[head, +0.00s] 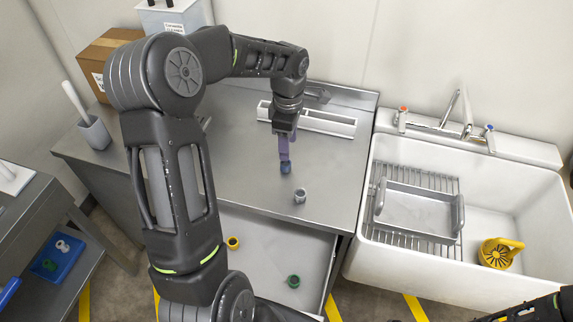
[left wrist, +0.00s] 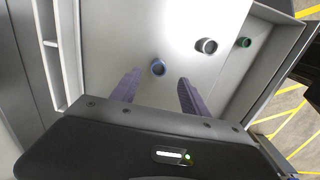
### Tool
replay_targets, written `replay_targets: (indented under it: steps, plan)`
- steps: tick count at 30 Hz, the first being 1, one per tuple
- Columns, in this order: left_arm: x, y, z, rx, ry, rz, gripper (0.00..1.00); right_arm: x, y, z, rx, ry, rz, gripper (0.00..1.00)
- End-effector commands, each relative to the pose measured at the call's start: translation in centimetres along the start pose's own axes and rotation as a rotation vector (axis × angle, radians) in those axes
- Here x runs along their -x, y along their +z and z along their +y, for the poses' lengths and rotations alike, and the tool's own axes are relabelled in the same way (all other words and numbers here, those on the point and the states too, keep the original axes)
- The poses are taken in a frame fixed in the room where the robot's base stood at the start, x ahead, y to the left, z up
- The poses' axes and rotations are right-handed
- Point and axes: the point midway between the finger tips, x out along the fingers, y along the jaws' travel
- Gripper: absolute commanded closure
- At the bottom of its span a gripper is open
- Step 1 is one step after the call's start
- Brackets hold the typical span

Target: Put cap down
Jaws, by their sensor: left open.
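An open drawer (head: 262,262) below the counter holds a yellow cap (head: 233,242) and a green cap (head: 293,281). A long white tray (head: 325,122) lies behind the gripper. A sink (head: 520,210) with a rack is at right, a grey holder (head: 95,133) at left.

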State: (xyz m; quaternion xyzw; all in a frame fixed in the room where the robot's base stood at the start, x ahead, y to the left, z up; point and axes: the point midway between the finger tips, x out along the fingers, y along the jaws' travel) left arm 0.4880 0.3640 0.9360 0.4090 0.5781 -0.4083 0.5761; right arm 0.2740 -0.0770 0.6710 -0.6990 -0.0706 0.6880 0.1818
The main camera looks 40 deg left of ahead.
Motion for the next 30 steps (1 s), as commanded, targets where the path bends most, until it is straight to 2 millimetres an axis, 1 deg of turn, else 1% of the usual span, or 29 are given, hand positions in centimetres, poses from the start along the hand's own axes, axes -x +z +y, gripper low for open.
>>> replay_targets:
  steps: [7, 12, 15, 25, 28, 30]
  plan:
    - [-0.3, 0.0, 0.0, -0.001, 0.000, 0.000, 0.47, -0.1, 0.0, 0.0, 0.001, 0.000, 0.000, 0.64]
    - [-2.1, 0.0, 0.0, -0.003, -0.001, 0.000, 0.47, -1.2, -0.1, 0.3, 0.003, -0.003, 0.002, 0.64]
    - [-2.8, -0.1, 0.0, -0.003, 0.000, -0.001, 0.47, -1.5, -0.2, 0.4, 0.004, -0.005, 0.003, 0.64]
    - [-2.9, -0.1, 0.0, -0.003, 0.000, -0.001, 0.47, -1.4, -0.2, 0.4, 0.004, -0.005, 0.004, 0.64]
    - [-3.9, -0.1, 0.0, -0.002, -0.001, -0.001, 0.47, -1.9, -0.2, 0.5, 0.005, -0.006, 0.005, 0.64]
    - [-4.9, -0.2, 0.1, -0.001, -0.001, -0.002, 0.47, -2.3, -0.3, 0.7, 0.006, -0.007, 0.006, 0.64]
